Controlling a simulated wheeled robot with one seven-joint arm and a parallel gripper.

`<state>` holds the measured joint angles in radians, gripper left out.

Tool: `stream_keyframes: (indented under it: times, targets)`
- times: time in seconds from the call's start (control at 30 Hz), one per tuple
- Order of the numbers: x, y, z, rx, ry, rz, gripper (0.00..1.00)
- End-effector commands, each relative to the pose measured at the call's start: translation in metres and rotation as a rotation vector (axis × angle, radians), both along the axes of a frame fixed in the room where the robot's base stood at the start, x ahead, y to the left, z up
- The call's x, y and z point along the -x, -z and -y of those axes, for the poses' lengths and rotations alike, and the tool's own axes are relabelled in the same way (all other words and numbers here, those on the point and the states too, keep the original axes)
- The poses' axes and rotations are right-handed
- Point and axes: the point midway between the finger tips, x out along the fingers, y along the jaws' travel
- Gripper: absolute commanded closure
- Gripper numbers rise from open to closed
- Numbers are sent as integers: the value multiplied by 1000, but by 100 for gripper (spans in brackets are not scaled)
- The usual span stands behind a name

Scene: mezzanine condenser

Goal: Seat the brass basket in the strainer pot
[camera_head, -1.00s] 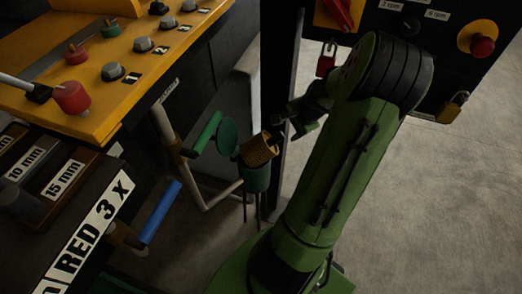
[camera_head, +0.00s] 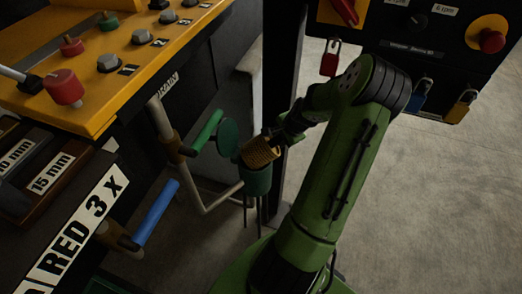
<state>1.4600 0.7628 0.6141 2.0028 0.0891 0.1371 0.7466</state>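The brass basket (camera_head: 260,153) is a small ribbed gold cylinder, tilted, at the mouth of the strainer pot. The strainer pot (camera_head: 257,181) is a dark green cylinder on thin legs, below the basket. The basket's lower end overlaps the pot's rim; I cannot tell how far inside it is. My gripper (camera_head: 281,139) is at the basket's upper right side. Its fingers are small and dark and appear to meet the basket, but their closure is not clear. A round green lid (camera_head: 228,138) stands upright to the left of the pot.
A green handle (camera_head: 208,130) and a blue handle (camera_head: 158,212) stick out on pipes at the left. A yellow panel (camera_head: 110,85) with bolts is at upper left. A dark post (camera_head: 285,75) stands behind the pot. A control box (camera_head: 420,55) with padlocks hangs at upper right.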

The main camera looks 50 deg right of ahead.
Motion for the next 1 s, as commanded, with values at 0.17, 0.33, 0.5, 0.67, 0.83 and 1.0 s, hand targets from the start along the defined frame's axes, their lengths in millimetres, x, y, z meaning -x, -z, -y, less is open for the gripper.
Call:
stream_keyframes:
  times: [0.17,0.33,0.5,0.67,0.83,1.0]
  targets:
    - [0,0,0,0,0,0,94]
    - [0,0,0,0,0,0,100]
    - [0,-1,0,1,0,2,100]
    - [0,-8,1,3,0,2,100]
    - [-1,-51,2,9,0,3,100]
    - [-1,-89,1,4,0,2,100]
